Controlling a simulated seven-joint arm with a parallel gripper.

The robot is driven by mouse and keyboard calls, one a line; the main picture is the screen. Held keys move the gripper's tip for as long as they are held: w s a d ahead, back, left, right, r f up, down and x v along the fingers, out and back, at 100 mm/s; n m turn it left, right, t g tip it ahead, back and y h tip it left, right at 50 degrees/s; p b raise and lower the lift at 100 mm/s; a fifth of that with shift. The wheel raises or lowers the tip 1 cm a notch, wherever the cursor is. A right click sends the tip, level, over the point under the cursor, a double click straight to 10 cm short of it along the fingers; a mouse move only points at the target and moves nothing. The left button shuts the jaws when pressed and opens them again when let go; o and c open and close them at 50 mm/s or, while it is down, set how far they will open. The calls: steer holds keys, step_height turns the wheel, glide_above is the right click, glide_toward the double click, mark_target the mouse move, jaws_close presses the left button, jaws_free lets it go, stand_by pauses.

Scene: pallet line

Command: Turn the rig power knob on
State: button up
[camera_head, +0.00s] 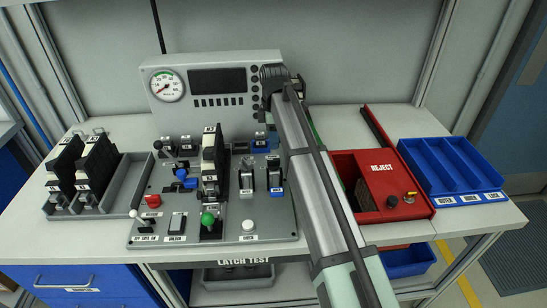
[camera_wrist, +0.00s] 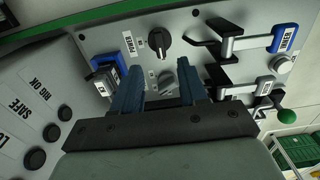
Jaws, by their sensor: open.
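A black rotary knob (camera_wrist: 158,42) with a pale pointer mark sits on the grey panel (camera_wrist: 200,60) in the wrist view, just beyond my fingertips. A greyer round knob (camera_wrist: 167,78) shows between the fingers. In the head view my arm crosses the panel's right side; the knobs and my fingertips cannot be made out there.
A console with a dial gauge (camera_head: 167,86) stands behind the panel. Clamp levers (camera_wrist: 240,42) stand close by on the right, and a blue-and-black part (camera_wrist: 105,78) on the left. A red reject box (camera_head: 376,168) and blue tray (camera_head: 455,170) are at the right.

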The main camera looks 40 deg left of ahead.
mark_target(274, 159)
step_height(274, 159, down, 9)
steer(key=shift+r, duration=0.2)
stand_by(0.4)
jaws_close()
